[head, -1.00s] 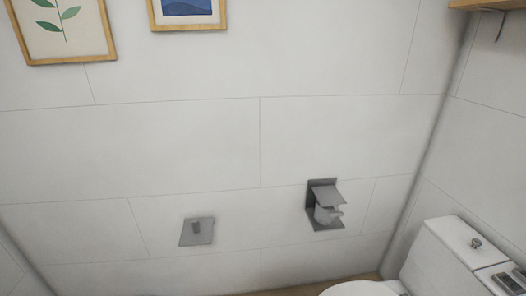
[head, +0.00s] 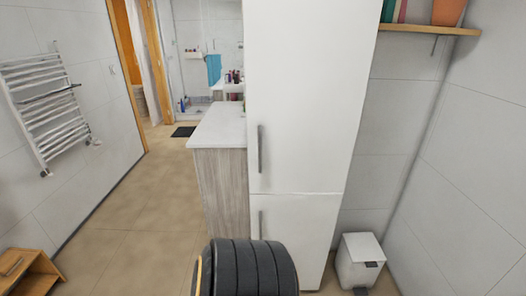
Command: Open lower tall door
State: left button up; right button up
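A tall white cabinet (head: 300,90) stands in the middle of the head view. Its lower door (head: 300,225) looks shut, flush below the upper door, with a thin seam between them. A vertical grey handle (head: 261,224) sits near the lower door's left edge. A similar handle (head: 260,149) is on the upper door above the seam. The bottom left of the lower door is hidden behind a dark ribbed object. Neither of my grippers is in view.
The dark ribbed object (head: 250,270) is in front of the cabinet. A white pedal bin (head: 360,258) stands right of it, by the wall. A counter (head: 218,125) adjoins its left side. Open floor (head: 140,235) lies left; a small wooden unit (head: 28,270) is at far left.

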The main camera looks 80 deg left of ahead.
aim_at(305, 222)
jog(key=j+u, duration=0.1)
jog(key=u, duration=2.05)
